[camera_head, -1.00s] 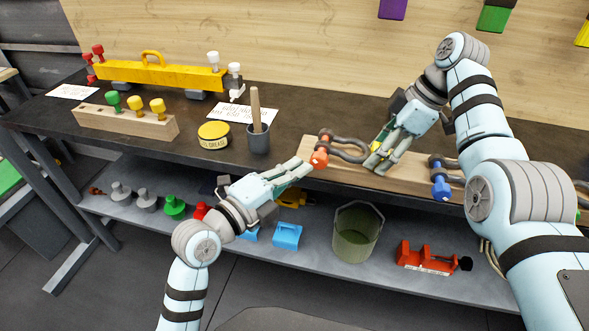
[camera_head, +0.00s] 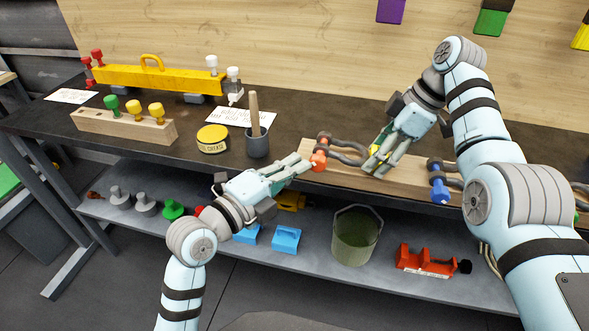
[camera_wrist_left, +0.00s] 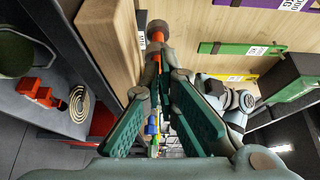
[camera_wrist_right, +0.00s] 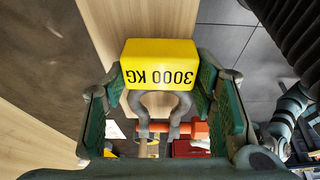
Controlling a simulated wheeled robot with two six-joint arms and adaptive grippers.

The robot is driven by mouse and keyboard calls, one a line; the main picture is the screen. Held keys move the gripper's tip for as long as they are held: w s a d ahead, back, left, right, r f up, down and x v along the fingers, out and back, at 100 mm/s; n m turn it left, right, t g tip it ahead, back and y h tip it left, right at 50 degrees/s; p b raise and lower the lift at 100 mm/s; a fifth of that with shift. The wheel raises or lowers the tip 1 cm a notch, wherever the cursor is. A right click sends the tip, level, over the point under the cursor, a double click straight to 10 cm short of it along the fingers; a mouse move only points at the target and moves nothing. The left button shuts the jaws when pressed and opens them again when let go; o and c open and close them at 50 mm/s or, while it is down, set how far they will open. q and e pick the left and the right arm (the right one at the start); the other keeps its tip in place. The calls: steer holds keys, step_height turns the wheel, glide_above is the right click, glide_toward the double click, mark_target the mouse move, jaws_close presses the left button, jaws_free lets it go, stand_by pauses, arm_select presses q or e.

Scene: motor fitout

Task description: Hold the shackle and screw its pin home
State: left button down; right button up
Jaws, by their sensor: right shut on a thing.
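The shackle is a grey bow with an orange pin (camera_head: 319,157), lying above the wooden block at the front edge of the bench. A yellow block marked 3000 KG (camera_wrist_right: 158,64) sits on the shackle's bow. My right gripper (camera_head: 377,165) is shut on this yellow block; the bow and orange pin show beyond it in the right wrist view (camera_wrist_right: 200,130). My left gripper (camera_head: 302,164) is just left of the pin's orange head. In the left wrist view its fingers (camera_wrist_left: 165,76) stand apart, with the orange pin (camera_wrist_left: 156,34) beyond the tips. Contact with the pin cannot be told.
Another shackle with a blue pin (camera_head: 438,185) is to the right on the wooden block (camera_head: 345,178). A grease tin (camera_head: 213,138) and a pot with a stick (camera_head: 257,145) stand to the left. A green bucket (camera_head: 356,236) and red tool (camera_head: 425,259) are on the shelf below.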

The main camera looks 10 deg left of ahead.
arm_select(q)
steer(key=shift+d+r, duration=0.1)
steer(key=shift+r, duration=0.25)
stand_by(0.3)
steer(key=shift+a+r, duration=0.1)
steer(key=shift+a, duration=0.3)
